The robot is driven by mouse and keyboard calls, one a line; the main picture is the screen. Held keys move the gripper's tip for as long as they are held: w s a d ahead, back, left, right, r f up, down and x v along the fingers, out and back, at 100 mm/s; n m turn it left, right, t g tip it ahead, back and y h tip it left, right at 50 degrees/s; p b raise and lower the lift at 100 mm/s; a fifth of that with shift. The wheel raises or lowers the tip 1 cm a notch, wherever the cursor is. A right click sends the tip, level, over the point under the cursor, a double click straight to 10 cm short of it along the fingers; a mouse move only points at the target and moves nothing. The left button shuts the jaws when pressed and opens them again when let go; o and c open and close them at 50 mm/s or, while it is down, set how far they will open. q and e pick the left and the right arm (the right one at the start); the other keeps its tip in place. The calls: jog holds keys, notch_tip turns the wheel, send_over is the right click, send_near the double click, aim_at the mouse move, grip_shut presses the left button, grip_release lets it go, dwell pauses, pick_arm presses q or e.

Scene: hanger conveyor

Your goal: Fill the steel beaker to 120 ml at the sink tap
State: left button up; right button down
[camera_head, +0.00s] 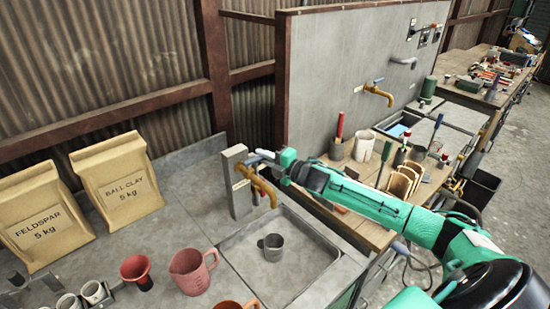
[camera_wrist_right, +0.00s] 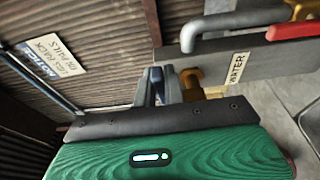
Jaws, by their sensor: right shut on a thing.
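The small grey steel beaker (camera_head: 273,247) stands upright in the shallow grey sink (camera_head: 308,262), roughly below the spout of the brass tap (camera_head: 263,187). My right gripper (camera_head: 272,160) reaches in from the right at the top of the tap. It is shut on the blue tap handle (camera_wrist_right: 155,82), next to brass tap parts (camera_wrist_right: 190,82) in the right wrist view. I cannot make out a water stream or the level inside the beaker. My left gripper is not in view.
A grey post (camera_head: 238,182) stands behind the tap; its WATER label (camera_wrist_right: 237,68) shows in the wrist view. A pink jug (camera_head: 192,272) and a red funnel (camera_head: 137,270) are left of the sink. Feldspar (camera_head: 42,222) and ball clay (camera_head: 117,183) bags stand at the wall.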

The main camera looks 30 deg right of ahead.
jog(key=shift+s+a+f+m+t+h+b, duration=0.25)
jog(key=shift+s+m+t+h+b, duration=0.1)
jog(key=shift+m+h, duration=0.3)
jog(key=shift+s+d+r+m+h, duration=0.2)
jog(key=shift+m+h, duration=0.15)
jog(key=shift+h, duration=0.5)
jog(key=c, duration=1.5)
grip_release()
jog(key=shift+s+d+b, duration=0.4)
jog(key=shift+s+b, duration=0.45)
jog(key=shift+s, duration=1.4)
jog(key=shift+s+d+b, duration=0.4)
jog(key=shift+s+b, duration=0.45)
jog(key=shift+s, duration=1.45)
jog(key=shift+s+d+b, duration=0.4)
jog(key=shift+s+b, duration=0.45)
jog(key=shift+s, duration=1.4)
